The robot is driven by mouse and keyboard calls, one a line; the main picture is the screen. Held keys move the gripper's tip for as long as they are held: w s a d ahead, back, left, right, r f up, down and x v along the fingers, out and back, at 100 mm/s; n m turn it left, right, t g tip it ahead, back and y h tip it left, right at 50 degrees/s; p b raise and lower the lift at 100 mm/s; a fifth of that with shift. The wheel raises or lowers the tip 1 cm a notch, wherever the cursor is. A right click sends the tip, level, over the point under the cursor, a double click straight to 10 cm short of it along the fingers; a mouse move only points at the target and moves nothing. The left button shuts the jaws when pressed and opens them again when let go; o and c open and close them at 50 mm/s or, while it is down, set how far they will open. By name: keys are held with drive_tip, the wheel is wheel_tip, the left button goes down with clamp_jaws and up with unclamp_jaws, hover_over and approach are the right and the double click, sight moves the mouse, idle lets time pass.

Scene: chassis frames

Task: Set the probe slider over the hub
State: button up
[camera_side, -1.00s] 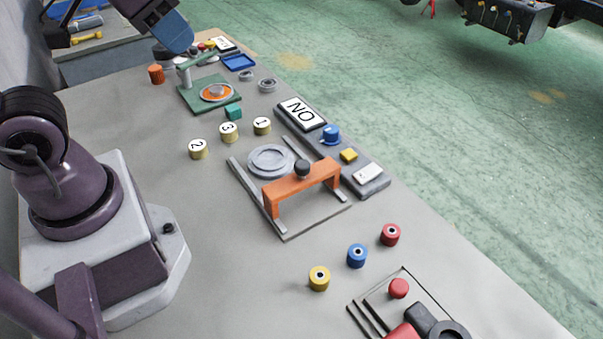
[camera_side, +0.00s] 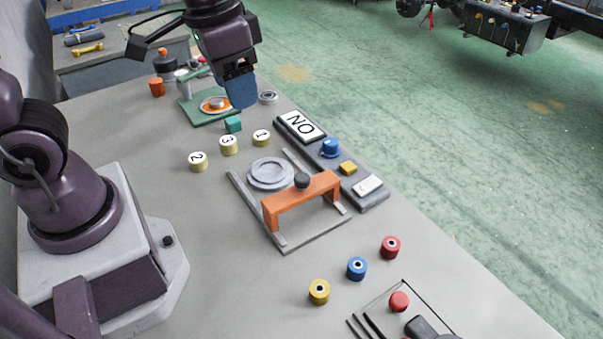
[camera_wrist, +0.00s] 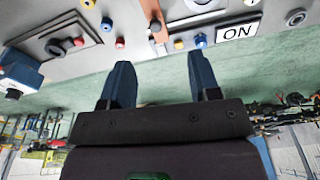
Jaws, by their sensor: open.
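The probe slider is an orange bridge (camera_side: 318,190) with a black knob (camera_side: 302,180) on top, straddling two grey rails. The hub, a grey stepped disc (camera_side: 270,173), lies between the rails on the far side of the bridge. The bridge stands beside the hub, not over it. In the wrist view the bridge (camera_wrist: 151,10) and part of the hub (camera_wrist: 205,3) show at the top edge. My gripper (camera_side: 240,93) is in the air up the bench from the slider, near the green fixture. Its blue fingers are apart and empty in the wrist view (camera_wrist: 160,72).
A dark panel with an ON sign (camera_side: 302,123), blue knob (camera_side: 330,147) and yellow button (camera_side: 348,167) runs right of the rails. Coloured spools (camera_side: 357,268) stand nearer. A green fixture (camera_side: 205,108) is behind.

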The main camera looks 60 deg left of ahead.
drive_tip(key=m+g, duration=0.1)
drive_tip(key=g, duration=0.1)
hover_over(302, 177)
drive_tip(key=s, duration=0.2)
wheel_tip(302, 177, down, 7)
drive_tip(key=w, duration=0.2)
drive_tip(key=shift+m, duration=0.4)
wheel_tip(302, 177, down, 13)
drive_tip(key=shift+r, duration=0.2)
clamp_jaws()
drive_tip(key=a, duration=1.3)
drive_tip(key=shift+a+r, duration=0.1)
drive_tip(key=shift+a, duration=0.3)
